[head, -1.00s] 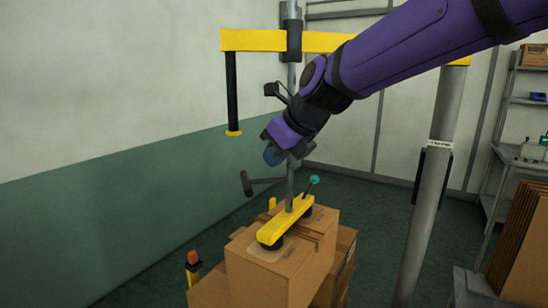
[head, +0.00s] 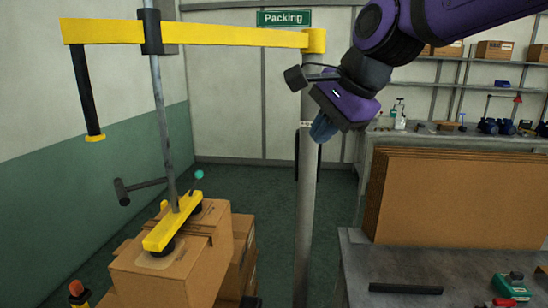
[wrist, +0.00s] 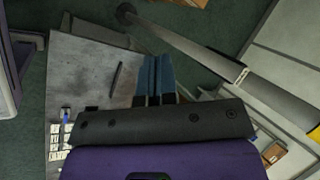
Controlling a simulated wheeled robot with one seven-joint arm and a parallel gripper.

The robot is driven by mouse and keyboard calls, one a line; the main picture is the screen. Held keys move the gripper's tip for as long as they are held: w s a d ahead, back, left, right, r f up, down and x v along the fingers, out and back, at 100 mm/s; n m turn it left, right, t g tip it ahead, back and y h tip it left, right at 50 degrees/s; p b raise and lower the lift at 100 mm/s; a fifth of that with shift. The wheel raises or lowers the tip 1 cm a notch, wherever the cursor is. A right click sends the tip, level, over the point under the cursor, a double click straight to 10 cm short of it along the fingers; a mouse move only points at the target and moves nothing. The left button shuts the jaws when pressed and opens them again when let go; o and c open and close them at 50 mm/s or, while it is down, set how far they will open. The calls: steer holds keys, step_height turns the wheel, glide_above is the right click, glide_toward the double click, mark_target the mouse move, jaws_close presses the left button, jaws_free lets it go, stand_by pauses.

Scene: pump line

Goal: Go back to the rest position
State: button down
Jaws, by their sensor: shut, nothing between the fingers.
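My gripper (head: 322,128) hangs below my purple arm at the upper right of the head view, in front of the grey post. Its blue fingers point down and are closed together with nothing between them. In the wrist view the shut fingers (wrist: 154,78) show at the centre, with the grey table and dark floor beyond. The gripper is clear of the yellow vacuum lifter (head: 172,222), which rests on the cardboard boxes at the left.
The grey post (head: 307,215) carries a yellow beam (head: 215,34). Stacked boxes (head: 165,280) stand at the left. At the right, flat cardboard sheets (head: 460,200) stand on a grey table (head: 365,265) with a green tool (head: 510,286). Open floor lies between boxes and post.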

steer(key=s+d+f+n+h, duration=0.2)
steer(key=s+d+n, duration=0.3)
steer(key=s+d, duration=0.4)
steer(key=s+d+f+n+h, duration=0.2)
steer(key=s+d+f+n, duration=0.3)
steer(key=d, duration=0.8)
steer(key=s+n, duration=0.1)
steer(key=s, duration=0.2)
steer(key=shift+s+t+h, duration=0.3)
steer(key=shift+s+t, duration=0.1)
